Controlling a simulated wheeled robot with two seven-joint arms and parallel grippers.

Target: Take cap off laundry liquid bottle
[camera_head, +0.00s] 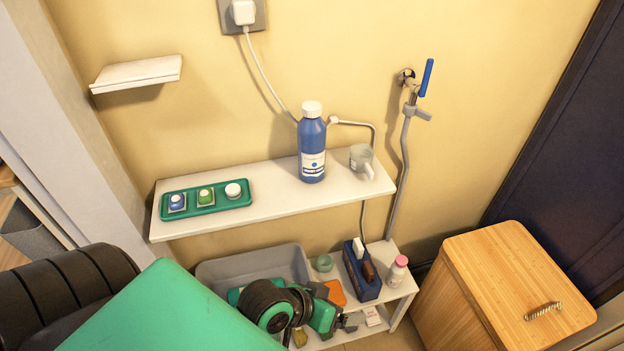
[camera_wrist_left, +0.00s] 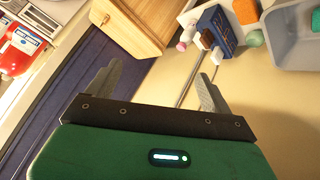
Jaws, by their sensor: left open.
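The blue laundry liquid bottle (camera_head: 312,150) with a white label stands upright on the white wall shelf (camera_head: 265,203). Its white cap (camera_head: 312,109) sits on top. My left gripper (camera_head: 352,322) is low in front of the shelf, over the lower shelf area, well apart from the bottle. In the left wrist view the left gripper (camera_wrist_left: 155,88) has its two grey fingers spread wide with nothing between them. The bottle does not show in the wrist view. My right gripper is in neither view.
A green tray (camera_head: 225,205) with small items and a grey mug (camera_head: 362,160) share the shelf. Below are a grey basin (camera_head: 225,270), a blue caddy (camera_head: 362,285) and a pink-capped bottle (camera_head: 397,272). A wooden hamper (camera_head: 515,280) stands right. A pipe and cable run along the wall.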

